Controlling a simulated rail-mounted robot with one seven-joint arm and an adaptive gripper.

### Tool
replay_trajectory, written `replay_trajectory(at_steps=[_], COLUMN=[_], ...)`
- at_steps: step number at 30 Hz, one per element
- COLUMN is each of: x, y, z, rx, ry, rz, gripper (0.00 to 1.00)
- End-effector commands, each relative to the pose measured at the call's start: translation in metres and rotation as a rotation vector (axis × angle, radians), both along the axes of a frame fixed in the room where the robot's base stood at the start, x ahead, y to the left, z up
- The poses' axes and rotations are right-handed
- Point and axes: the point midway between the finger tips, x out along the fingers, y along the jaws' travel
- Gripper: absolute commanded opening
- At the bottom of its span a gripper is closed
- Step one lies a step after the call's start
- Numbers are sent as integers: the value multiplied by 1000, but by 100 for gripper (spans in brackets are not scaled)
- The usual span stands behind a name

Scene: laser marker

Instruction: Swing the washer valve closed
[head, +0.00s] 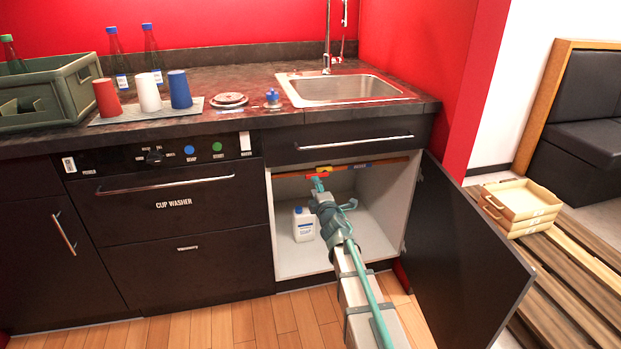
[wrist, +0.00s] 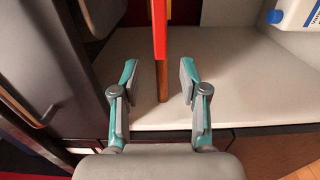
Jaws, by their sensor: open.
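The washer valve is in the open cabinet under the sink. In the head view its red handle (head: 311,175) and a yellow part (head: 323,169) show high at the back, just beyond my gripper (head: 318,184). In the wrist view a long red bar (wrist: 159,35), which looks like the handle, runs down from the top edge. A brown strip (wrist: 163,88) continues below it. My gripper (wrist: 159,75) is open, with one finger on each side of this line and gaps on both sides. I cannot tell how deep the handle sits between the fingers. My arm hides part of the valve.
A white jug (head: 304,224) stands on the cabinet floor, left of my arm; it also shows in the wrist view (wrist: 297,12). The cabinet door (head: 463,245) stands open to the right. The cabinet floor (head: 367,240) right of my arm is clear.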

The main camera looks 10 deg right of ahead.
Motion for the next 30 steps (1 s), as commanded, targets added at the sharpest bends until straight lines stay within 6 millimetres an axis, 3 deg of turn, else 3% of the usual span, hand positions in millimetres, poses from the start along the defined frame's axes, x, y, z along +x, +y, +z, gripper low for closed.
replay_trajectory(at_steps=[6,12,24,30], x=[43,69,76,76], y=[4,6,7,7], z=[-1,-1,0,0], rx=[2,1,2,2], ry=[0,1,1,1], rz=[0,-1,-1,-1], gripper=[44,44,44,10])
